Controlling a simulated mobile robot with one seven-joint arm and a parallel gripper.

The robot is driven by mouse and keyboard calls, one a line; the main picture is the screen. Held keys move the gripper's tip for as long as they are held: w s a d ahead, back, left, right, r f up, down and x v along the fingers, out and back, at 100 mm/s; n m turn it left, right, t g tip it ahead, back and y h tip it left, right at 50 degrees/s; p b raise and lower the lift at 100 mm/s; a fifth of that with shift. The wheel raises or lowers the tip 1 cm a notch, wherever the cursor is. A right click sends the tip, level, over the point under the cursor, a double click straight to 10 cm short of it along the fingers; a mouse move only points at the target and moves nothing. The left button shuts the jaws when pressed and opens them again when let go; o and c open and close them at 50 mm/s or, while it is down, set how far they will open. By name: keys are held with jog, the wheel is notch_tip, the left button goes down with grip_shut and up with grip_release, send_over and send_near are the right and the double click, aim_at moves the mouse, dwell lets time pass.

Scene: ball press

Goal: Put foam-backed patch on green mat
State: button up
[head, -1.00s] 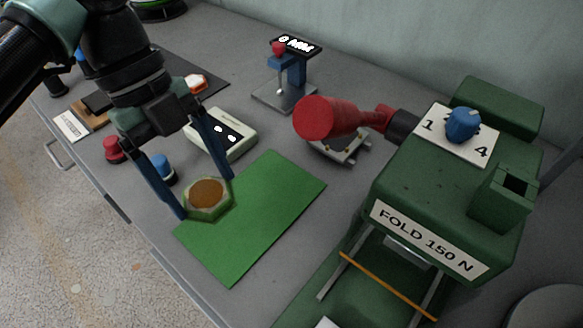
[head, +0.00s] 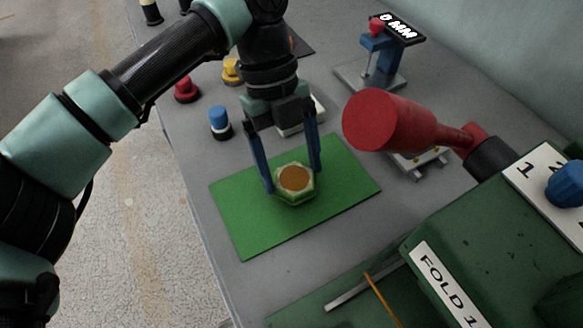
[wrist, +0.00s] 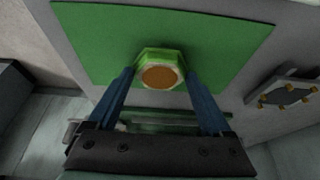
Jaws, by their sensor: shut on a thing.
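The foam-backed patch (head: 295,181) is a pale green, many-sided piece with a round brown centre. My gripper (head: 293,178) has its two blue fingers on opposite sides of it and is shut on it. The green mat (head: 236,222) lies flat on the grey table, and the patch is over the middle of it in the head view. In the wrist view the patch (wrist: 160,75) sits between the fingertips, over the near edge of the mat (wrist: 100,40). I cannot tell whether the patch touches the mat or is held just above it.
A green press (head: 500,255) with a large red-ended lever (head: 385,122) stands to the right. Behind the mat are a blue-capped piece (head: 219,120), a red button (head: 186,88), a yellow one (head: 232,70) and a gauge stand (head: 375,65). The mat around the patch is clear.

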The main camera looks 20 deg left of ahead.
jog(key=shift+f, duration=0.65)
jog(key=o, duration=1.1)
jog(key=p+v, duration=0.2)
jog(key=v, duration=1)
jog(key=shift+p, duration=0.3)
